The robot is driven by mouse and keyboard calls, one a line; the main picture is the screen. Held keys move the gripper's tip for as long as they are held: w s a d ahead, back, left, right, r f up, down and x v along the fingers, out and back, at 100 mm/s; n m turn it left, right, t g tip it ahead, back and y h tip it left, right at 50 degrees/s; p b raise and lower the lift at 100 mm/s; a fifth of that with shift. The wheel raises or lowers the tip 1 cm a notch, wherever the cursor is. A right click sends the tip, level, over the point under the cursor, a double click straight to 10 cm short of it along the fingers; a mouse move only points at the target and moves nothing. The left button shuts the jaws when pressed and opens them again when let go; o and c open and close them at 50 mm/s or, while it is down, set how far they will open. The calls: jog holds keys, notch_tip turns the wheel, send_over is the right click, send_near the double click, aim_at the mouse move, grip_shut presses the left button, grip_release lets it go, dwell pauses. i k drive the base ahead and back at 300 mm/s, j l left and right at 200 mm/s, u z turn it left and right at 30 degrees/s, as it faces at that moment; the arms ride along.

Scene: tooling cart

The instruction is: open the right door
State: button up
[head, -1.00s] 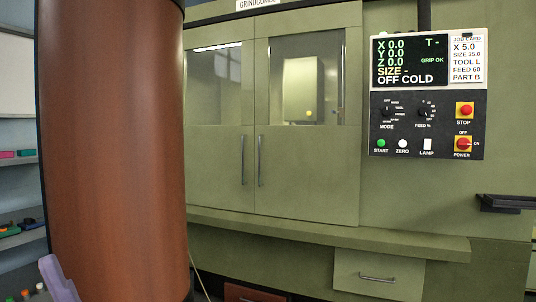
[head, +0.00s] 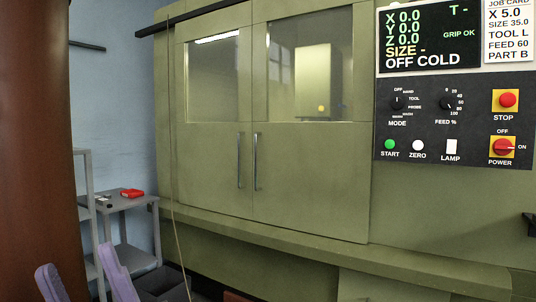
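The right door (head: 310,180) is a green panel with a window in its upper half, on the front of a large green machine. It looks shut, its left edge meeting the left door (head: 212,165) at a thin seam. The right door's handle (head: 256,165) is a vertical metal bar close to that seam. The left door's handle (head: 240,158) stands just beside it. My gripper (head: 74,257) shows as two purple fingers at the lower left. They are spread apart with nothing seen between them, well away from the handle. Their lower ends are out of the frame.
A control panel (head: 452,135) with buttons and dials is right of the doors. A green ledge (head: 330,245) juts out below them. A grey shelf (head: 130,200) with a red item (head: 131,193) stands at the left. A thin cable (head: 172,180) hangs left of the doors.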

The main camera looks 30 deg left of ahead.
aim_at(316, 178)
jog(key=i+l, duration=0.1)
jog(key=i, duration=0.5)
jog(key=i+l, duration=0.1)
jog(key=i, duration=0.5)
jog(key=i+j, duration=0.35)
jog(key=i+j+u, duration=0.1)
jog(key=i+j, duration=0.25)
jog(key=i, duration=0.2)
jog(key=i+j, duration=0.2)
jog(key=j, duration=0.2)
jog(key=i+j, duration=0.2)
jog(key=j, duration=0.2)
jog(key=i+j, duration=0.2)
jog(key=j, duration=0.25)
